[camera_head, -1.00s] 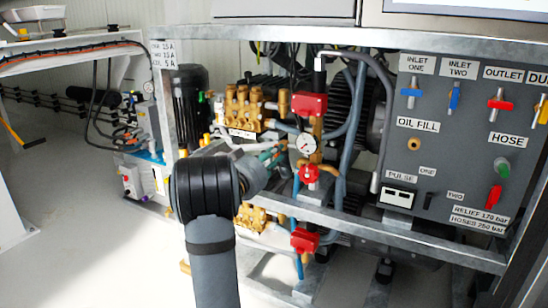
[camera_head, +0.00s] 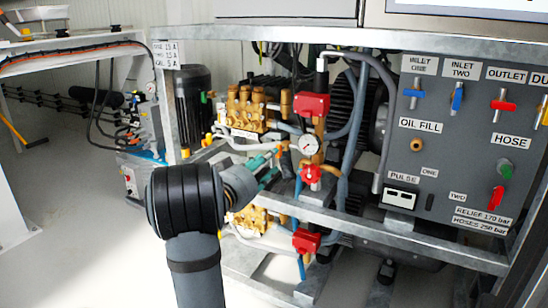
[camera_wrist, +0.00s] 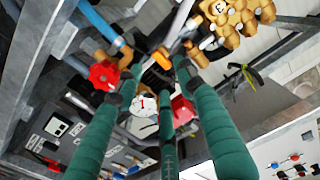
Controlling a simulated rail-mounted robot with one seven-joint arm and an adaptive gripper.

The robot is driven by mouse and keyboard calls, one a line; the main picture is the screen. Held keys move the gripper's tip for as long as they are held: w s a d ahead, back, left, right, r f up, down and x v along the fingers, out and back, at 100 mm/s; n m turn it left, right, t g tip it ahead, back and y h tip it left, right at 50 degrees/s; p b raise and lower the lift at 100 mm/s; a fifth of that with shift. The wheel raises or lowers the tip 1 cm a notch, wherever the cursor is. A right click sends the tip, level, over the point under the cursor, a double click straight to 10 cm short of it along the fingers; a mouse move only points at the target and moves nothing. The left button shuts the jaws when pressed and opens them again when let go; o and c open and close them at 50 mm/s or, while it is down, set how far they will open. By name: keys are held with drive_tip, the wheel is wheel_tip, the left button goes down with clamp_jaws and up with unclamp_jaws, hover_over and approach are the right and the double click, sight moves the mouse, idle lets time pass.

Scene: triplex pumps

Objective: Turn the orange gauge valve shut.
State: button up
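The gauge (camera_head: 309,146) is a white dial on the brass pipework in the middle of the frame. A small orange part (camera_head: 284,146), seemingly the gauge valve's handle, shows just left of it. In the wrist view the gauge (camera_wrist: 143,103) shows between my fingers, and the orange handle (camera_wrist: 162,59) lies beyond the fingertips. My gripper (camera_head: 272,166) has teal fingers reaching towards the gauge from the lower left. In the wrist view my gripper (camera_wrist: 155,80) has its fingers spread, with nothing seen held. Whether a fingertip touches the handle cannot be told.
A red round knob (camera_head: 311,174) sits below the gauge, with red valves above (camera_head: 311,105) and below (camera_head: 305,240). Brass pump fittings (camera_head: 246,108) stand to the left. A steel frame rail (camera_head: 400,236) crosses in front. The labelled panel (camera_head: 455,150) is at the right.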

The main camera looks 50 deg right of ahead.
drive_tip(key=s+a, duration=0.1)
drive_tip(key=a, duration=0.5)
drive_tip(key=shift+a, duration=0.15)
drive_tip(key=w+d+n+p, duration=0.1)
drive_tip(key=d+p, duration=0.1)
drive_tip(key=d, duration=1)
drive_tip(key=shift+w+n, duration=0.4)
